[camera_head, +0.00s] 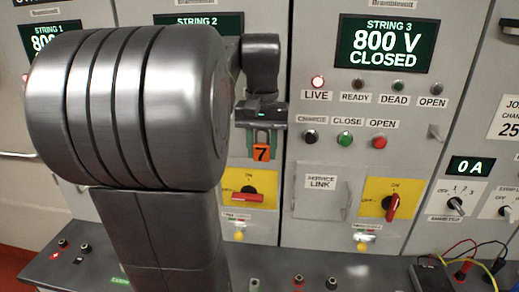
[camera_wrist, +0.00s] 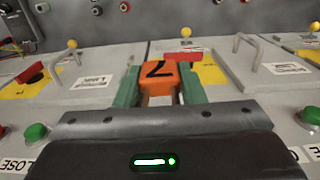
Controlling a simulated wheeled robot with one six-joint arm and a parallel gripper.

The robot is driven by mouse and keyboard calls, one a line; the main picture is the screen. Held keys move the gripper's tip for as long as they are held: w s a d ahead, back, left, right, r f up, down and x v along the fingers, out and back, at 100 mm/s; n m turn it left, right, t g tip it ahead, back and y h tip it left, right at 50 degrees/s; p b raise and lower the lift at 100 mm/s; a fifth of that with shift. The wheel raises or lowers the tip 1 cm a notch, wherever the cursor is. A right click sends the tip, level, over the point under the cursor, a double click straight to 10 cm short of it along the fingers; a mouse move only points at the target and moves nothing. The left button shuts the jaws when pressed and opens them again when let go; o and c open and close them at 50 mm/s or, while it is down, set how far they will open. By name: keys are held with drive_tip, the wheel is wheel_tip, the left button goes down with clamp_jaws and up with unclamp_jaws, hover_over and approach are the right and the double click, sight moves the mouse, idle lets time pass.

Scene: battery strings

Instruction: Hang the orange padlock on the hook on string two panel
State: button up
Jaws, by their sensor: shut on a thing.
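The orange padlock (camera_head: 262,153) carries a black 7 and hangs upright with its shackle up between my green fingers. It also shows in the wrist view (camera_wrist: 158,72), held between both fingers. My gripper (camera_head: 262,143) is shut on the padlock, in front of the string two panel (camera_head: 232,150), toward that panel's right side. The string two display (camera_head: 203,24) is partly covered by my arm. I cannot make out the hook on the string two panel; my arm and gripper cover much of that area. The padlock's gap to the panel cannot be told.
Below the padlock is string two's yellow switch plate (camera_head: 242,184) with a red handle (camera_head: 241,197) lying level. The string three panel (camera_head: 360,110) on the right has a similar grey peg (camera_head: 435,133), buttons and a red handle (camera_head: 392,208). A grey console (camera_head: 330,272) runs along the bottom.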

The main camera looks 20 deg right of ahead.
drive_tip(key=shift+w+d+f, duration=0.1)
drive_tip(key=shift+w+d, duration=0.25)
drive_tip(key=shift+w, duration=0.35)
drive_tip(key=shift+w+d+f, duration=0.1)
drive_tip(key=shift+w+d, duration=0.25)
drive_tip(key=shift+w, duration=0.35)
drive_tip(key=shift+w+d, duration=0.35)
drive_tip(key=shift+w, duration=0.35)
drive_tip(key=shift+w+d+f, duration=0.1)
drive_tip(key=shift+w, duration=0.2)
drive_tip(key=shift+f, duration=0.1)
drive_tip(key=o, duration=1.1)
wheel_tip(320, 180, up, 12)
drive_tip(key=shift+s+r, duration=0.1)
drive_tip(key=shift+r, duration=0.05)
